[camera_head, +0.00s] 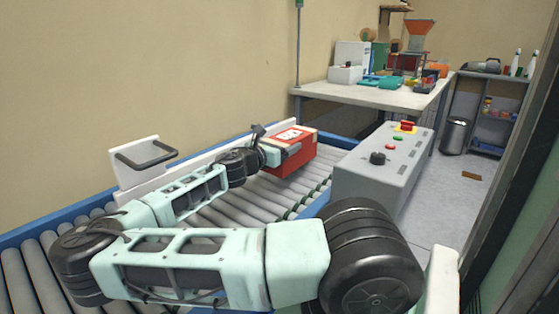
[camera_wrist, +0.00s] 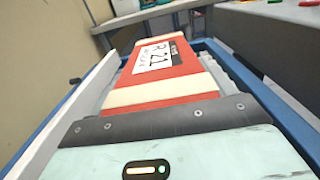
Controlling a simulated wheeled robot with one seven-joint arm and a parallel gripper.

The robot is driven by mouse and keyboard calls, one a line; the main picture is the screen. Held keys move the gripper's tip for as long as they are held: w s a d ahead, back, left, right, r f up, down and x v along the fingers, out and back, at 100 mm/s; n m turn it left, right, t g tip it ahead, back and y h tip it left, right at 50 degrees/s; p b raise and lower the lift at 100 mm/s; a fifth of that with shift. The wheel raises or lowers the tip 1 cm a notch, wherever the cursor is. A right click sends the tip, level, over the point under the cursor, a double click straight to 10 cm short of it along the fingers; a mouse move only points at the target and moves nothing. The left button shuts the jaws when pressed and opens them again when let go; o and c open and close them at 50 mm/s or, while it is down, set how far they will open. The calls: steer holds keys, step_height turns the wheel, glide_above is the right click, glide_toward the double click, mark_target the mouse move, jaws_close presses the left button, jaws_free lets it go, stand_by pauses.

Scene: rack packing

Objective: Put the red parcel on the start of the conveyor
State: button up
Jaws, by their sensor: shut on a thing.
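The red parcel (camera_head: 291,152) has a white label on top and is at the far end of my arm in the head view, over the conveyor rollers. In the wrist view the red parcel (camera_wrist: 180,77) shows cream bands and a label reading R 21. My gripper (camera_head: 279,150) is shut on the near end of the parcel; its fingertips are mostly hidden. The conveyor (camera_head: 231,207) has grey rollers and blue side rails. I cannot tell whether the parcel's underside touches the rollers.
A grey control box (camera_head: 385,170) with a red button stands right of the conveyor. A white guide wall (camera_head: 220,153) runs along the left side. A white table (camera_head: 375,96) with several items stands beyond the conveyor. Open floor lies to the right.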

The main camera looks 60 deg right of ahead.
steer(key=shift+f+b, duration=0.45)
steer(key=shift+f, duration=1.45)
steer(key=o, duration=1.3)
steer(key=shift+a, duration=0.1)
steer(key=a, duration=0.8)
steer(key=w+a+p, duration=0.1)
steer(key=a, duration=0.2)
steer(key=shift+w+a, duration=0.1)
steer(key=shift+a, duration=0.3)
